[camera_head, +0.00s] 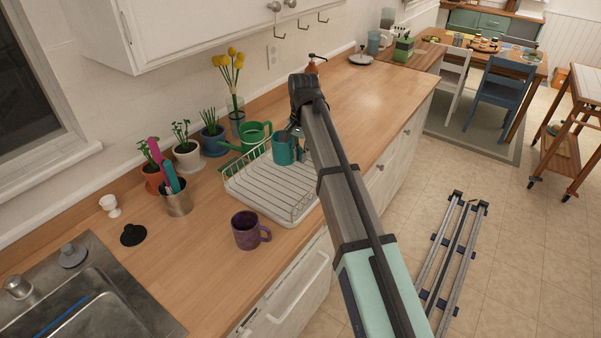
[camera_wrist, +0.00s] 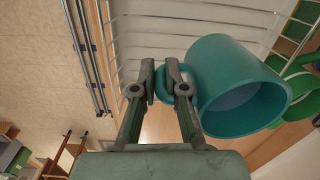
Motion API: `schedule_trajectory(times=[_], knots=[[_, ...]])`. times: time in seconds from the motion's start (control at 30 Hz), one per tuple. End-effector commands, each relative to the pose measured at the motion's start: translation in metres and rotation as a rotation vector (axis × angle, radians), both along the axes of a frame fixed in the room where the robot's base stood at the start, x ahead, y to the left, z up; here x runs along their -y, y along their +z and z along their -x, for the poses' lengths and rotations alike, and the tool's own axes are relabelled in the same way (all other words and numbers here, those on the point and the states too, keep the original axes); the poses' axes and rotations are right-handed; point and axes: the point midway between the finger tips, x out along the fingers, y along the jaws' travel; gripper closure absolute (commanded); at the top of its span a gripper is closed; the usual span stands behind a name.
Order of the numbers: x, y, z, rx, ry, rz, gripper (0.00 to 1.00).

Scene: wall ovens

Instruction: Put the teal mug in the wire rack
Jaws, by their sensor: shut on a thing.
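The teal mug (camera_head: 287,147) appears in the head view at the back right part of the wire rack. In the wrist view the teal mug (camera_wrist: 240,88) is large, with its open mouth facing the camera. My gripper (camera_wrist: 174,72) is shut on the mug's handle. In the head view my arm hides most of my gripper and part of the rack's right side. The white wire rack (camera_head: 262,200) stands on the wooden counter, and its slats (camera_wrist: 195,20) show behind the mug in the wrist view. I cannot tell whether the mug touches the rack.
A purple mug (camera_head: 246,231) stands in front of the rack. A green watering can (camera_head: 253,136) stands behind it. Potted plants (camera_head: 187,156) and a utensil holder (camera_head: 178,201) are to the left, near the sink (camera_head: 95,300).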

Motion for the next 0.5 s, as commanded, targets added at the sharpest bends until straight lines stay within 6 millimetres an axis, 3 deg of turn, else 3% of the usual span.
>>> schedule_trajectory(times=[0.2, 0.5], knots=[[0.000, -0.037, 0.001, -0.001, 0.000, 0.000, 1.00], [0.000, -0.054, 0.000, 0.000, 0.000, -0.001, 1.00]])
